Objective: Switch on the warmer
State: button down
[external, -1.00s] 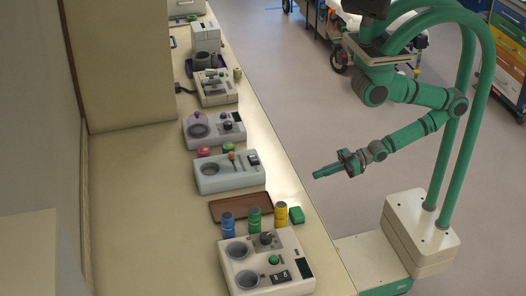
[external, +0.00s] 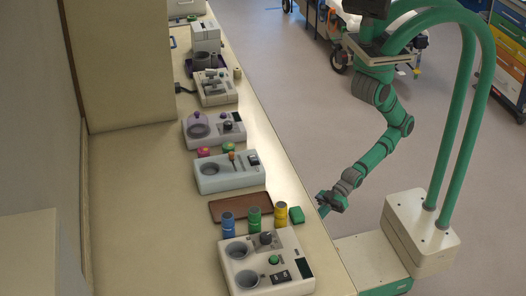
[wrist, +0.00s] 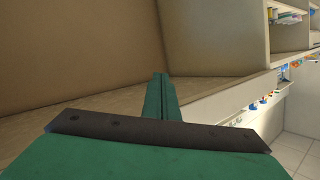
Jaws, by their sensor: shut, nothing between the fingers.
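Several bench devices stand in a row on the counter, and I cannot tell for certain which is the warmer. The nearest white device (external: 256,254) has two round wells, a dark knob (external: 266,239), a green button (external: 274,260) and a black switch panel (external: 280,277). A pale blue-grey device (external: 229,184) behind it has one well, an orange-tipped lever and a dark switch (external: 253,160). A further white device (external: 197,142) has a purple-topped well. My gripper (external: 321,205) is shut and empty beside the counter's right edge, apart from all devices. In the wrist view its fingers (wrist: 160,88) are together.
Blue (external: 228,223), green (external: 254,217) and yellow (external: 281,213) cylinders stand behind the nearest device. The counter's left side (external: 145,230) is bare.

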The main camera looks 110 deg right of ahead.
jog(key=s+a+r+n+g+y, duration=0.1)
jog(key=s+a+g+y, duration=0.15)
jog(key=a, duration=1.25)
jog(key=s+a+r+n+g+y, duration=0.1)
jog(key=s+a+r+g+y, duration=0.15)
jog(key=a, duration=1.35)
jog(key=a+r, duration=0.6)
jog(key=a, duration=0.1)
jog(key=w+r+t+h, duration=0.1)
jog(key=w+r, duration=0.2)
jog(key=w+a+r+m+t+h, duration=0.1)
jog(key=w+r+t, duration=0.1)
jog(key=w+r, duration=0.2)
jog(key=w+a+r+t+h, duration=0.1)
jog(key=w+r, duration=0.3)
jog(key=shift+a+m+t+h, duration=0.15)
jog(key=shift+m+t+h, duration=0.15)
jog(key=shift+h, duration=0.1)
jog(key=w+d+r+m+h, duration=0.1)
jog(key=w+d+r+h, duration=0.1)
jog(key=r+h, duration=0.2)
jog(key=w+d+r+m+t+h, duration=0.1)
jog(key=w+d+r+h, duration=0.1)
jog(key=r+h, duration=0.3)
jog(key=shift+w+d+r+m, duration=0.4)
jog(key=shift+d+r, duration=0.05)
jog(key=shift+d, duration=0.35)
jog(key=shift+w, duration=0.15)
